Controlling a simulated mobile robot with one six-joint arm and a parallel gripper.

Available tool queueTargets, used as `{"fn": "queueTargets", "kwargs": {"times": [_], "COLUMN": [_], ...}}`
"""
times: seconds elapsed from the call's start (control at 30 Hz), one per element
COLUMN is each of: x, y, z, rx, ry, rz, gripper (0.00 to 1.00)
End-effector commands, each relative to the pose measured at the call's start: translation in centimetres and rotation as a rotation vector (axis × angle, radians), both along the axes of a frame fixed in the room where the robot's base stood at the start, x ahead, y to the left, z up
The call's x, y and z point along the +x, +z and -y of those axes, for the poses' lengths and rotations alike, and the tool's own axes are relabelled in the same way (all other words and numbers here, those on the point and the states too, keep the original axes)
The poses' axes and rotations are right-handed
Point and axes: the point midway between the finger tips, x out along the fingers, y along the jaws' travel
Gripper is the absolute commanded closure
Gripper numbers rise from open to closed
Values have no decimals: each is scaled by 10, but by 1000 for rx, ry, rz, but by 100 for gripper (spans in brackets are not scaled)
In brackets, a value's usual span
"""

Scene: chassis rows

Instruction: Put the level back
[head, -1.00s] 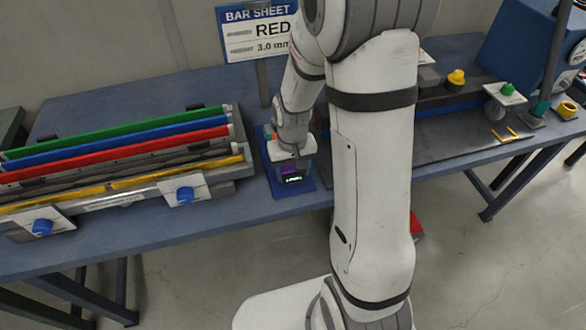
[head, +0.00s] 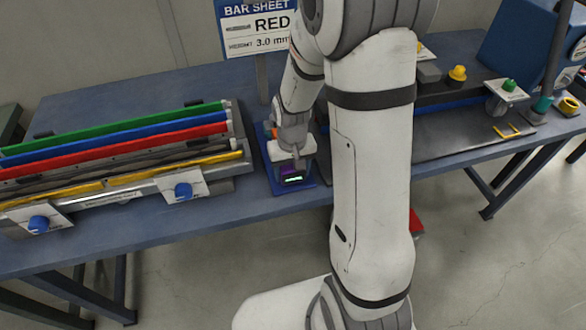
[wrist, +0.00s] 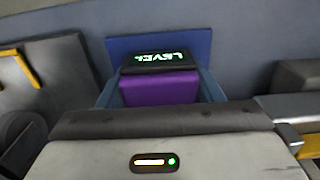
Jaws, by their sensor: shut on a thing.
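The level (head: 292,178) is a small purple block with a dark top face and a lit green display. The wrist view shows its purple side (wrist: 160,88) and the word LEVEL. My gripper (head: 291,165) points down and is shut on the level; its body hides part of the level and the fingertips are barely seen. The level is at the front part of a blue pad (head: 278,190) on the bench, upright. The pad also shows behind the level in the wrist view (wrist: 190,44). I cannot tell whether the level touches the pad.
A fixture with green, blue, red and yellow bars (head: 130,150) stands on the bench to the left, with blue knobs (head: 184,190) in front. A sign reading RED 3.0 mm (head: 258,30) stands behind. A dark machine bed (head: 460,140) lies to the right.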

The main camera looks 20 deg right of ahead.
Motion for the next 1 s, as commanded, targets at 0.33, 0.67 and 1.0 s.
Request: {"fn": "queueTargets", "kwargs": {"times": [0.33,0.67,1.0], "x": [0,0,1], "y": [-3,-4,36], "z": [0,0,0], "rx": [0,0,0], "ry": [1,1,1], "rz": [0,0,6], "gripper": [26,15,15]}}
